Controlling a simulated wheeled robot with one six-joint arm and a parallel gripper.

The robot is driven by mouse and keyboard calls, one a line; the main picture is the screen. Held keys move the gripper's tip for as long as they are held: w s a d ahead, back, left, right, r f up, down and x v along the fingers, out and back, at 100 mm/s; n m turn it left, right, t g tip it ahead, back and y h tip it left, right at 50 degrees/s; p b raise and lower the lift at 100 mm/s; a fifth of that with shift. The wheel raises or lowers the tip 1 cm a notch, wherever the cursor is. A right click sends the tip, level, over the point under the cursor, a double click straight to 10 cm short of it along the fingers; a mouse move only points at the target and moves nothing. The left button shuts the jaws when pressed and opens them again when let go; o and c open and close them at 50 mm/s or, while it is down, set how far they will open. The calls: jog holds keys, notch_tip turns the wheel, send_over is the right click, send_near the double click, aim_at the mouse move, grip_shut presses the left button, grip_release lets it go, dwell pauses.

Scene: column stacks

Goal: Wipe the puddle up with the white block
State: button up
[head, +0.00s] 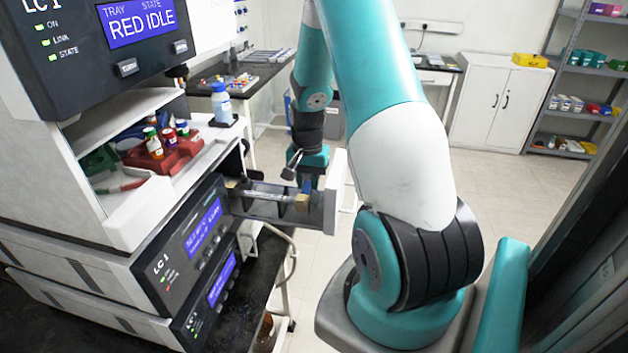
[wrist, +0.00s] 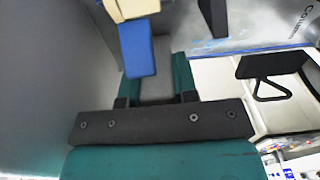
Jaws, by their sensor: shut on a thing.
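My gripper (head: 306,178) reaches down into the open drawer of the LC 1 instrument in the head view. In the wrist view its two teal fingers (wrist: 156,78) are shut on a pale grey-looking block (wrist: 155,90), which seems to be the white block in shadow. Most of the block is hidden by the fingers. A shiny grey surface (wrist: 235,32) with blue streaks lies at the upper right of the wrist view. I cannot tell whether this is the puddle. No puddle shows clearly in the head view.
The open drawer (head: 329,205) has a white front and holds a silvery rod. A blue piece (wrist: 137,48) with a cream block (wrist: 128,8) is close to the fingers. The floor (head: 520,195) at right is clear.

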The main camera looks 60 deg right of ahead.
jog(key=shift+w+a, duration=0.2)
jog(key=shift+w, duration=0.1)
notch_tip(320, 180, up, 9)
jog(key=p, duration=0.7)
jog(key=shift+r, duration=0.1)
dwell(0.5)
